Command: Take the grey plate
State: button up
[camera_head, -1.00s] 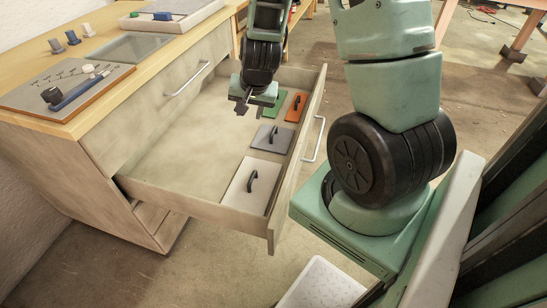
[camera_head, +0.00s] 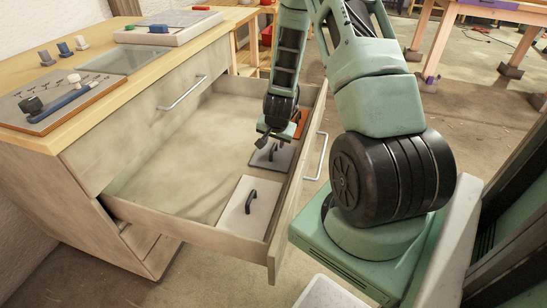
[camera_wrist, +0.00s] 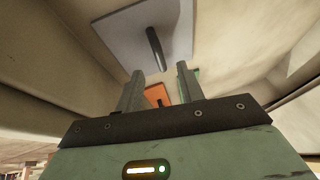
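The grey plate (camera_head: 284,160) lies flat in the open drawer, with a black bar handle on top. My gripper (camera_head: 266,142) hangs just above it and hides part of it in the head view. In the wrist view the plate (camera_wrist: 112,30) fills the top, and its dark handle (camera_wrist: 155,48) points down toward the gap between my fingers. There my gripper (camera_wrist: 159,72) is open, its two fingers apart with nothing between them. I cannot tell exactly how far the handle is from the fingertips.
A white plate (camera_head: 234,213) with a handle lies nearer in the drawer (camera_head: 188,238). An orange plate (camera_head: 300,118) lies beyond the grey one; a green plate (camera_wrist: 196,86) shows in the wrist view. The drawer's left side is bare. The cabinet top (camera_head: 75,133) holds boards and small blocks.

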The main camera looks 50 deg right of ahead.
aim_at(273, 148)
jog(key=shift+b+x, duration=0.5)
jog(key=shift+x, duration=2.15)
grip_shut()
